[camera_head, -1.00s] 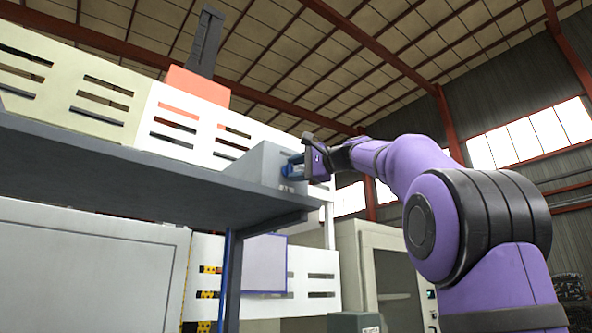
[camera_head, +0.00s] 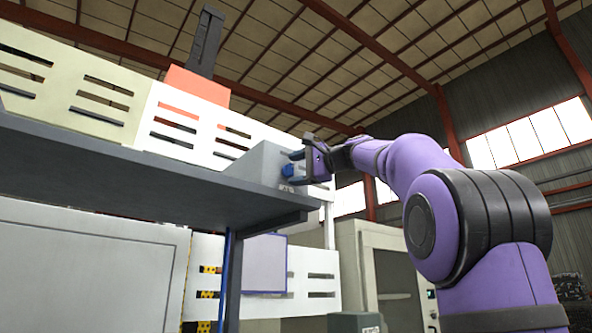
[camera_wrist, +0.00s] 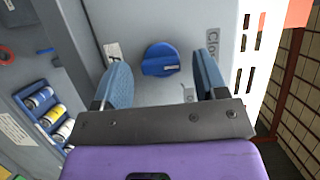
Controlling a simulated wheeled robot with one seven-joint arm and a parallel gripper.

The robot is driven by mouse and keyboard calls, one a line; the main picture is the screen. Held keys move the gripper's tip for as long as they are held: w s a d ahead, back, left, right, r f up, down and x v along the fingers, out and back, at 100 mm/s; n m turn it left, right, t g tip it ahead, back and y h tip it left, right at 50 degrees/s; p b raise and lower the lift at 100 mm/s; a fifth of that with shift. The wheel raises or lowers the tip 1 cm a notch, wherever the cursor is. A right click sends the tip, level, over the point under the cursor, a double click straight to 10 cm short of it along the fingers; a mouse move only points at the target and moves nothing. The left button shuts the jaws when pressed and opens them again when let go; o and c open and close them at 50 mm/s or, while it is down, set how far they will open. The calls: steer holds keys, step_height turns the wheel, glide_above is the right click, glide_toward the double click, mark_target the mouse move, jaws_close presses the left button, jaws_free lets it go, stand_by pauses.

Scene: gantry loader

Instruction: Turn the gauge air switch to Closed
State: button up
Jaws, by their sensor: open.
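The gauge air switch is a round blue knob (camera_wrist: 160,59) with a raised grip bar, on the face of a grey box (camera_head: 262,160). In the wrist view a "Clos…" label stands to its right, and a partly hidden label is below it. In the head view the knob (camera_head: 287,170) shows small beside my gripper. My gripper (camera_wrist: 163,78) is open, its two blue-padded fingers on either side of the knob with gaps between. I cannot tell how far the fingertips are from the panel. The knob's grip bar lies roughly level in the wrist view.
The grey box stands on a dark grey shelf (camera_head: 120,175) with white slotted panels (camera_head: 185,128) behind. A blue rack (camera_wrist: 48,112) of small cylinders sits at the lower left in the wrist view. A grey cabinet (camera_head: 365,260) stands below. Open space lies right of the box.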

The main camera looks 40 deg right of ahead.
steer(key=v, duration=1)
steer(key=shift+s, duration=0.25)
steer(key=shift+d, duration=0.15)
steer(key=s+a+f+n+g+h, duration=0.1)
steer(key=a+f+n+g, duration=0.15)
steer(key=a+f, duration=0.75)
steer(key=s+a+f+n+g+h, duration=0.2)
steer(key=f+g, duration=0.2)
steer(key=f, duration=1.4)
steer(key=s+a+f+n+g+h, duration=0.2)
steer(key=s+f, duration=0.4)
steer(key=f, duration=0.7)
steer(key=s+a+f+n+g+h, duration=0.2)
steer(key=s+a+f+n, duration=0.2)
steer(key=f, duration=1)
steer(key=s+n, duration=0.2)
steer(key=s, duration=0.1)
steer(key=shift+s, duration=0.3)
steer(key=shift+f+n+g, duration=0.1)
steer(key=shift+n+g, duration=0.15)
